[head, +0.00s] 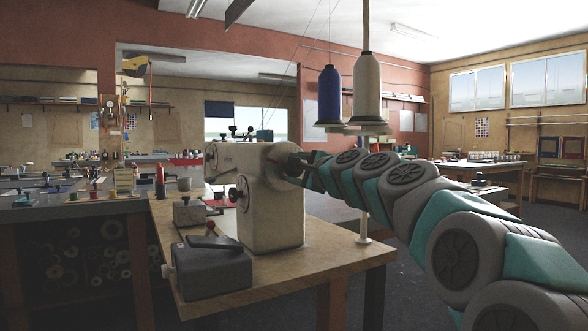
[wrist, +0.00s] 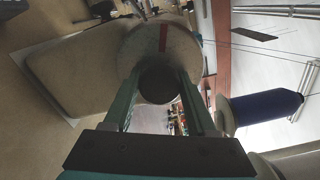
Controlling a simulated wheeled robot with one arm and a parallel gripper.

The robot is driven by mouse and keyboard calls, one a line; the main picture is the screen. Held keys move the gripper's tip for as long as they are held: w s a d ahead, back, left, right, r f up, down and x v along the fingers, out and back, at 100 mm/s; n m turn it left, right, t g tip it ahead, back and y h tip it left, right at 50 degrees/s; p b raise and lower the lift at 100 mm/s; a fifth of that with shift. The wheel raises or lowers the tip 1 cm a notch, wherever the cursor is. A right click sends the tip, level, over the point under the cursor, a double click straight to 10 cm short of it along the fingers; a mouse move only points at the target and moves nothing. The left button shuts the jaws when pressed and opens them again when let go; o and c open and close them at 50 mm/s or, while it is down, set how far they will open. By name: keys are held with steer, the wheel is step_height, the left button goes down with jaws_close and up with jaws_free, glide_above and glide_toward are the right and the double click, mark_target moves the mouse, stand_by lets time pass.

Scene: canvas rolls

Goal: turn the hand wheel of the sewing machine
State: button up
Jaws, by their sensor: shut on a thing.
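The cream sewing machine (head: 270,205) stands on the wooden table in the head view. Its hand wheel (head: 281,161) is at the right end of the machine, partly hidden by my gripper (head: 297,163). In the wrist view the hand wheel (wrist: 132,48) is a pale disc with a red mark (wrist: 163,38) near its upper edge. A dark round knob (wrist: 160,86) stands out in front of the wheel. My gripper's two fingers lie on either side of this knob and are shut on it. The contact at the fingertips is partly hidden.
A blue thread cone (head: 329,95) and a cream cone (head: 367,88) stand on a thread stand just behind my arm. A grey box (head: 212,270) sits at the table's (head: 330,262) front left. The table top right of the machine is mostly bare.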

steer(key=shift+m, duration=0.5)
steer(key=o, duration=1.4)
steer(key=shift+c, duration=0.2)
steer(key=shift+d, duration=0.1)
steer(key=b+v, duration=0.1)
steer(key=v, duration=0.6)
steer(key=shift+s+d, duration=0.15)
steer(key=shift+s, duration=0.15)
steer(key=shift+d, duration=0.1)
